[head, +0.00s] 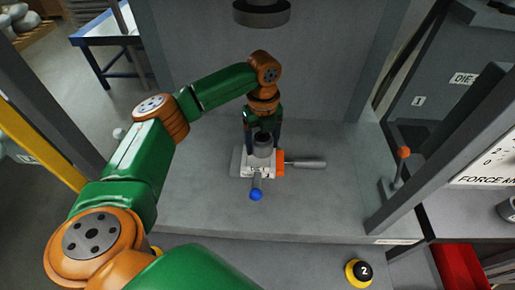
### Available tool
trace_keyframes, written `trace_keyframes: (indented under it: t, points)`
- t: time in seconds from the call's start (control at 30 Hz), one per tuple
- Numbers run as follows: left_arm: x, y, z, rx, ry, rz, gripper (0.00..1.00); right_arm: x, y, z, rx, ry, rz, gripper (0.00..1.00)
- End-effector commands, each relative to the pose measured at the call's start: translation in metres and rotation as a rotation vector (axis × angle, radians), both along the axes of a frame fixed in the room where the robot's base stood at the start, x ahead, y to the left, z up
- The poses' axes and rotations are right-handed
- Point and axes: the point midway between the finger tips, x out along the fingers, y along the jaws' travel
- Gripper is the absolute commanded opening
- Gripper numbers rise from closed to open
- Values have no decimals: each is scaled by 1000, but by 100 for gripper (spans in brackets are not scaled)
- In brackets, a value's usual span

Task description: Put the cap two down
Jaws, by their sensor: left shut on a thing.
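My left gripper (263,137) points down over the small fixture at the middle of the grey work surface. Its two dark fingers are shut on a grey round piece (263,146), which I take to be cap two; no number on it can be read. The piece is right above the fixture (244,161), and whether it touches the fixture is hard to tell. The fingers and wrist hide part of the piece. My right gripper is not in view.
The fixture has an orange block (280,162), a grey handle (306,163) to the right and a blue-knobbed lever (256,195) in front. A dark press ram (262,14) hangs above. An orange-knobbed lever (400,165) stands right. The grey surface (325,208) is otherwise clear.

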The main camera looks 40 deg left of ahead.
Motion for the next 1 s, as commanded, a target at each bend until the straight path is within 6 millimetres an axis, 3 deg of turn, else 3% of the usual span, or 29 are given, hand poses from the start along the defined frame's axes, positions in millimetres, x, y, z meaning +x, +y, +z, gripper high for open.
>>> trace_keyframes:
  t: [0.13, 0.3, 1.0]
  points:
    - [-1, 16, -17, 1, 1, 4, 0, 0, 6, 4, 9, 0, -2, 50]
    - [-1, 14, -44, 0, 0, 0, 0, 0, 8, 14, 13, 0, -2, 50]
    - [-3, 11, -65, -4, 12, -1, 0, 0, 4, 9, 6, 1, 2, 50]
